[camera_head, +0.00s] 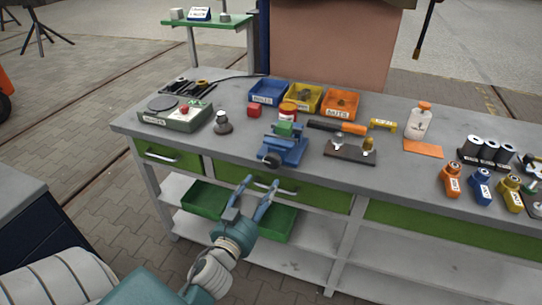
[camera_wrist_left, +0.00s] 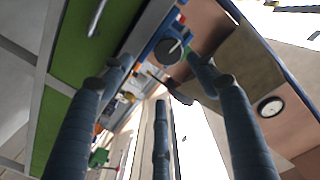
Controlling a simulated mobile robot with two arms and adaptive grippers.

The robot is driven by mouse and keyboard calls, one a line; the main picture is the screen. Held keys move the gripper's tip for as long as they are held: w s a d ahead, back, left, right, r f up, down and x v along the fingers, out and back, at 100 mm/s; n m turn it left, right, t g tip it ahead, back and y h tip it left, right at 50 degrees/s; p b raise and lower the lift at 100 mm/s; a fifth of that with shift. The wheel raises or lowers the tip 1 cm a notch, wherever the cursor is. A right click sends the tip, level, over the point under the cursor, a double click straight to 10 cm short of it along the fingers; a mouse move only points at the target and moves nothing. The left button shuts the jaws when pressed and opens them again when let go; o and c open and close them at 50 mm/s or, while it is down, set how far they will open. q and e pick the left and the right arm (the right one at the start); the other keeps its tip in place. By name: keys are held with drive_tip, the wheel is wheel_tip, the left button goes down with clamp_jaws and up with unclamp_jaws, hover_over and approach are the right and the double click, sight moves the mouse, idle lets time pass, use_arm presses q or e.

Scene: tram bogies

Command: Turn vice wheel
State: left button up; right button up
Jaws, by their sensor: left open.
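The blue vice (camera_head: 286,147) stands at the front edge of the grey workbench, with a green block (camera_head: 285,129) at its top. Its dark round wheel (camera_head: 271,159) faces the front. In the left wrist view the wheel (camera_wrist_left: 168,50) shows as a dark disc at the upper middle, beyond the fingers. My left gripper (camera_head: 258,188) is open and empty. It is in front of the bench and below the vice, apart from the wheel. Its blue-grey fingers (camera_wrist_left: 160,85) spread wide in the wrist view. My right gripper is not in view.
The workbench (camera_head: 232,155) has green drawers (camera_head: 300,191) under its front edge. Blue, yellow and orange bins (camera_head: 341,103) stand behind the vice. A dark board with fittings (camera_head: 349,151) lies right of it; a small weight-like object (camera_head: 222,124) stands left. Space before the bench is open.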

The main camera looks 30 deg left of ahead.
sight(271, 163)
use_arm(q)
drive_tip(key=w+a+n, duration=0.1)
drive_tip(key=w, duration=0.2)
drive_tip(key=w+a+n+p, duration=0.1)
drive_tip(key=w, duration=0.2)
drive_tip(key=w+a+n+p, duration=0.1)
drive_tip(key=w, duration=0.2)
drive_tip(key=shift+a+r, duration=0.1)
drive_tip(key=shift+r, duration=0.25)
drive_tip(key=shift+w+a, duration=0.1)
drive_tip(key=shift+w, duration=0.35)
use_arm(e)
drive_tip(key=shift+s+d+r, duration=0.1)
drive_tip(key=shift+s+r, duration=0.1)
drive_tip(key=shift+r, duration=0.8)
use_arm(q)
drive_tip(key=c, duration=1.2)
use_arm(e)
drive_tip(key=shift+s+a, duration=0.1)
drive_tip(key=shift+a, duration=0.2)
